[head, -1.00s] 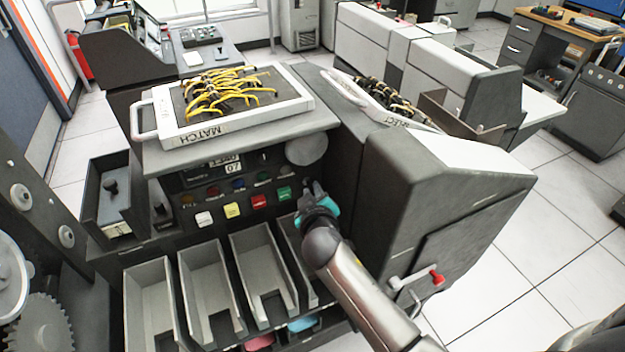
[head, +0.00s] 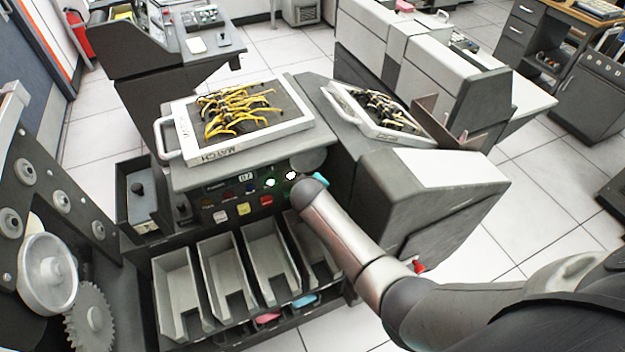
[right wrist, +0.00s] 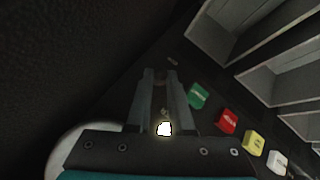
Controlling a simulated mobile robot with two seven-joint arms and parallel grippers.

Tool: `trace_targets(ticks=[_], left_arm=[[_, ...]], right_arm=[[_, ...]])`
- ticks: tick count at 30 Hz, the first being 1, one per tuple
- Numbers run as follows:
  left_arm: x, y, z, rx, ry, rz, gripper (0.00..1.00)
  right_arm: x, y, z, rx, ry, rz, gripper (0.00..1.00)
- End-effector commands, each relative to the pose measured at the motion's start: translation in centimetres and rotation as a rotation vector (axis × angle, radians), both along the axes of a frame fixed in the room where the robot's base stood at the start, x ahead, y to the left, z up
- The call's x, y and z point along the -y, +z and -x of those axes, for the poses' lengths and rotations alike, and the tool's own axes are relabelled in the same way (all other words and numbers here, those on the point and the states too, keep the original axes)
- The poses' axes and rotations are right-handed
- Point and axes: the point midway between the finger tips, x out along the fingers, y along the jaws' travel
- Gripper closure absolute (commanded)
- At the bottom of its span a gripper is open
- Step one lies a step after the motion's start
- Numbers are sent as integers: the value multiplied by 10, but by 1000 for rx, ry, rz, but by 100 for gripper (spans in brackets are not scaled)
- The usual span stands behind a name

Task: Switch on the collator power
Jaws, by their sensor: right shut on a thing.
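The collator (head: 424,197) stands in the middle of the head view, with a dark control panel above its card pockets. On the panel a green lamp (head: 271,183) and a white lamp (head: 291,176) glow. My right gripper (right wrist: 161,82) is at the right end of this panel, mostly hidden behind its own arm in the head view. In the right wrist view its two fingers are close together, with a bright white light (right wrist: 164,129) showing between them near their base. The power switch itself is hidden or too dark to make out. My left gripper is not in view.
Green (right wrist: 198,95), red (right wrist: 228,121), yellow (right wrist: 253,142) and white (right wrist: 277,162) buttons sit beside the gripper. Open card pockets (head: 174,290) lie below the panel. The MATCH plugboard (head: 246,148), full of yellow wires, lies above it.

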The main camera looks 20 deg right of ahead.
Motion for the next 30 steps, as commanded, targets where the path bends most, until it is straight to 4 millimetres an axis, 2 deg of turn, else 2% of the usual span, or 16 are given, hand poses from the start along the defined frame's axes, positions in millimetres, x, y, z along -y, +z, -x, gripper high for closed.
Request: trace_targets(ticks=[1,9,26,27,30], left_arm=[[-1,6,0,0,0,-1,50],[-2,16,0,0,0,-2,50],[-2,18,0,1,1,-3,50],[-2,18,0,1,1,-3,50],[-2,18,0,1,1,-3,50]], right_arm=[[0,5,-2,-18,-1,1,100],[0,6,-4,-94,1,4,100],[0,5,-4,-118,1,4,100],[0,5,-4,-118,1,4,77],[0,5,-4,-118,1,4,66]])
